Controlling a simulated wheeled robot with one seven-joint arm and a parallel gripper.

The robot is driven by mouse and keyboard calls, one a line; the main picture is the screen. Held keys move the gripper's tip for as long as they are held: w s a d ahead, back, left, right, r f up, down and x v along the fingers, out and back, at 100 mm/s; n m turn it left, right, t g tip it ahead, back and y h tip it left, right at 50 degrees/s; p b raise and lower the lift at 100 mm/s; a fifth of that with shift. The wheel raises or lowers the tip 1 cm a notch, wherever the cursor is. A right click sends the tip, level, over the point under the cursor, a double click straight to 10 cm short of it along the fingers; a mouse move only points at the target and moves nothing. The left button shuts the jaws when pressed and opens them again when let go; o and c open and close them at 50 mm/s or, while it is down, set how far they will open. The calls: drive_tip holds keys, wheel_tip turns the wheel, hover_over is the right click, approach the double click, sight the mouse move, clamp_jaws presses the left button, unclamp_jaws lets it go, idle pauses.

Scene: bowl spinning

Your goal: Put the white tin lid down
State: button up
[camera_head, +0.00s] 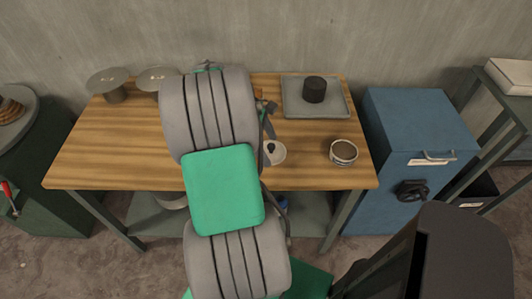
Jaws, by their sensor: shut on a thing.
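The white tin lid (277,156) shows as a pale disc with a small dark knob, just right of my arm, over the front middle of the wooden table. My gripper (269,138) shows only in part past the edge of my arm, at the lid's knob. It is shut on the lid. My arm hides most of the gripper and the lid's left side. I cannot tell whether the lid touches the table or hangs a little above it.
A round, open-topped tin (344,153) with brown contents stands on the wooden table (115,150) to the right. A grey square tray (292,110) holding a dark cylinder lies behind. Two grey discs on stems (108,80) stand at back left. Bare tabletop lies between lid and tin.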

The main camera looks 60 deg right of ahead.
sight(264, 148)
drive_tip(key=shift+w+d+f, duration=0.15)
drive_tip(key=shift+w+f, duration=0.1)
drive_tip(key=shift+f, duration=0.8)
drive_tip(key=shift+w+d+f, duration=0.1)
drive_tip(key=shift+w+f, duration=0.1)
drive_tip(key=shift+f, duration=0.85)
drive_tip(key=shift+f, duration=0.1)
drive_tip(key=o, duration=1.2)
drive_tip(key=shift+c, duration=0.2)
drive_tip(key=p+v, duration=0.2)
drive_tip(key=v, duration=1)
drive_tip(key=w+a+r+t+h, duration=0.1)
drive_tip(key=w+a+r, duration=0.2)
drive_tip(key=w+a, duration=0.25)
drive_tip(key=w+a+r+m+t, duration=0.15)
drive_tip(key=w+a+t, duration=0.35)
drive_tip(key=a, duration=0.9)
drive_tip(key=a+m+t+y, duration=0.1)
drive_tip(key=a+y, duration=0.1)
drive_tip(key=a, duration=1.5)
drive_tip(key=shift+s+t, duration=0.2)
drive_tip(key=shift+t, duration=0.1)
